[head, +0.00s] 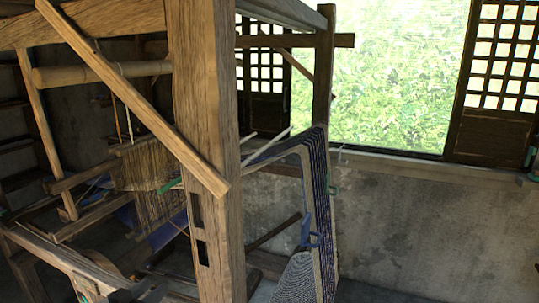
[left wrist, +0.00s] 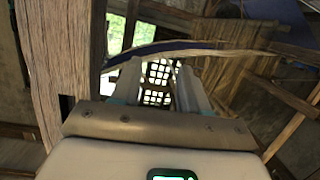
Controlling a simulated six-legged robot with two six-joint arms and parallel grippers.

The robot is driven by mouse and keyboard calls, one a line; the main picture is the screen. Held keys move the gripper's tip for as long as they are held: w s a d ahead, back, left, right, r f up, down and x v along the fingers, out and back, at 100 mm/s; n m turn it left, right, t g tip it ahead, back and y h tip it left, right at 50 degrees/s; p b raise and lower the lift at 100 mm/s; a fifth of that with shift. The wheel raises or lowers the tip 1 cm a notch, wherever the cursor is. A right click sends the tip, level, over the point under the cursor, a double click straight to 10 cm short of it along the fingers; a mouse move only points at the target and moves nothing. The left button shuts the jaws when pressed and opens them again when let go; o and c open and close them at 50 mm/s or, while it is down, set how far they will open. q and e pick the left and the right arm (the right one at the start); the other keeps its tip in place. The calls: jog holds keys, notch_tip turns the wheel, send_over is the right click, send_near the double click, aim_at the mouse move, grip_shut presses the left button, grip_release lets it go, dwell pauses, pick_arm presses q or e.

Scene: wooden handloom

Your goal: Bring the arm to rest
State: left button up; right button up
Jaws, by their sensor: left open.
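My left gripper (left wrist: 160,88) shows in the left wrist view. Its two pale fingers stand apart and nothing is visible between them. A thick wooden post (left wrist: 58,50) rises close by on the left of that view. Loom beams and threads lie beyond the fingers on the right. In the head view I cannot clearly make out the left gripper. The wooden handloom (head: 205,120) fills the left and middle there, with its large upright post in front. My right gripper is not seen in either view.
A slanting wooden brace (head: 130,95) crosses the loom's front. Stretched warp threads (head: 150,175) lie behind it. A dark blue striped cloth (head: 318,190) hangs over the loom's right side. A concrete wall (head: 420,220) stands below a window with lattice shutters (head: 500,60).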

pick_arm(q)
jog(key=s+d+f+n+g, duration=0.1)
jog(key=s+d+f+g, duration=0.15)
jog(key=f, duration=0.45)
jog(key=s+d+f+n+g, duration=0.1)
jog(key=d+f+n, duration=0.15)
jog(key=f, duration=0.35)
jog(key=s+d+f+g, duration=0.3)
jog(key=s+f, duration=0.3)
jog(key=s, duration=0.2)
jog(key=s+d+f+n+g, duration=0.1)
jog(key=s+d+f+g, duration=0.3)
jog(key=s, duration=0.5)
jog(key=s+d+f+g+y, duration=0.1)
jog(key=s+d+f+g, duration=0.2)
jog(key=s+f, duration=0.5)
jog(key=shift+s+d+f+g, duration=0.35)
jog(key=shift+f+g, duration=0.1)
jog(key=shift+f, duration=0.1)
jog(key=shift+n, duration=0.25)
